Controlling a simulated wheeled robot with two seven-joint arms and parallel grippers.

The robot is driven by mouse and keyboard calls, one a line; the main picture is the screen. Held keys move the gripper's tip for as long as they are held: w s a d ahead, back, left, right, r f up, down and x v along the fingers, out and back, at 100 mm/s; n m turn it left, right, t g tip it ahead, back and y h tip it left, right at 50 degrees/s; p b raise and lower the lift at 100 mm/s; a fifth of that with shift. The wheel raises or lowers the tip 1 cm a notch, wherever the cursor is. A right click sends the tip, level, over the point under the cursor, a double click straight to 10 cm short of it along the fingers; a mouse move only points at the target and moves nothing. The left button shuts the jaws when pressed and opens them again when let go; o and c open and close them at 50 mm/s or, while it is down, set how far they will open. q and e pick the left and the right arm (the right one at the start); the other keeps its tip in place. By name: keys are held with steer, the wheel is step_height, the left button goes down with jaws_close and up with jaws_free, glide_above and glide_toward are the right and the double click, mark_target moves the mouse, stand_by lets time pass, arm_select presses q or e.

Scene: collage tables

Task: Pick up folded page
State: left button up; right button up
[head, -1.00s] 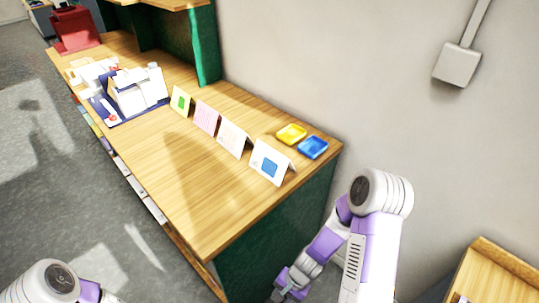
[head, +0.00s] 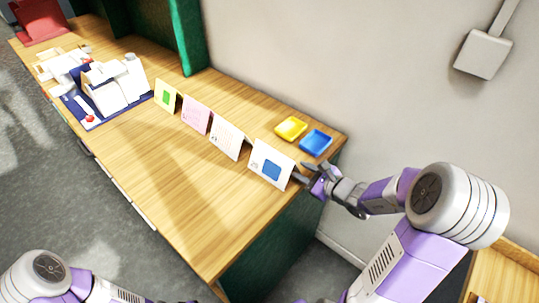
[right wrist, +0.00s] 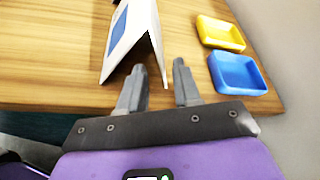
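Several folded pages stand like tents in a row on the wooden table. The nearest folded page (head: 270,163) is white with a blue square; it also shows in the right wrist view (right wrist: 132,37). The others are a white page (head: 229,138), a pink page (head: 196,115) and a page with a green square (head: 166,96). My right gripper (head: 306,175) is open beside the near end of the blue-square page; in the right wrist view its fingers (right wrist: 160,75) are spread, with the page's near edge just ahead and between them. My left gripper is not clearly visible.
A yellow tray (head: 291,128) and a blue tray (head: 316,143) lie right of the nearest page, close to it. A blue mat (head: 98,121) with white items lies farther left. The wooden table (head: 215,215) is clear in front of the pages; the wall is behind.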

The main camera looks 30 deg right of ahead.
mark_target(276, 168)
steer(key=shift+b+x, duration=0.6)
steer(key=shift+x, duration=2.35)
steer(key=shift+r, duration=0.1)
jaws_close()
